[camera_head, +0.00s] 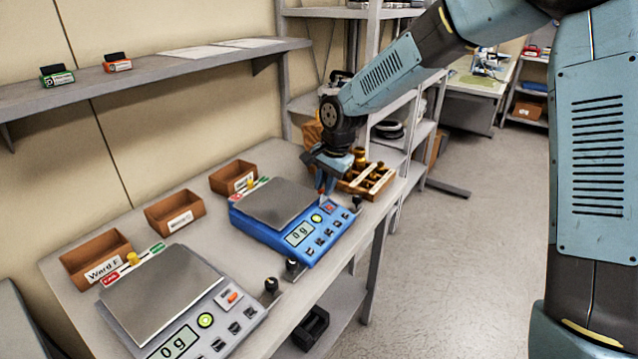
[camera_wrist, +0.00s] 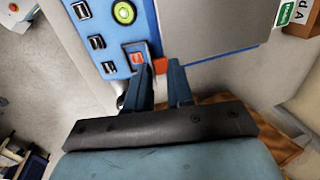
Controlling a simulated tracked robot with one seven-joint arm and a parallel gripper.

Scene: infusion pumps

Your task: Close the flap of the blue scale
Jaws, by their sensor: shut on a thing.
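The blue scale (camera_head: 295,220) stands on the bench with a grey weighing plate and a display reading 0 g. In the wrist view its blue panel (camera_wrist: 108,50) shows a red switch (camera_wrist: 138,55) in a framed recess. A small red-orange flap (camera_wrist: 160,66) stands beside this recess, at my fingertips. My gripper (camera_wrist: 160,78) is over the right back part of the panel, its fingers shut on the flap, with a gap between them. In the head view my gripper (camera_head: 325,185) hides most of the flap.
A grey scale (camera_head: 165,295) stands at the front left. Brown bins (camera_head: 175,212) line the wall side. A wooden tray with weights (camera_head: 367,180) is just behind my gripper. Small black knobs (camera_head: 292,266) stand along the bench's right edge. A wall shelf (camera_head: 150,70) hangs above.

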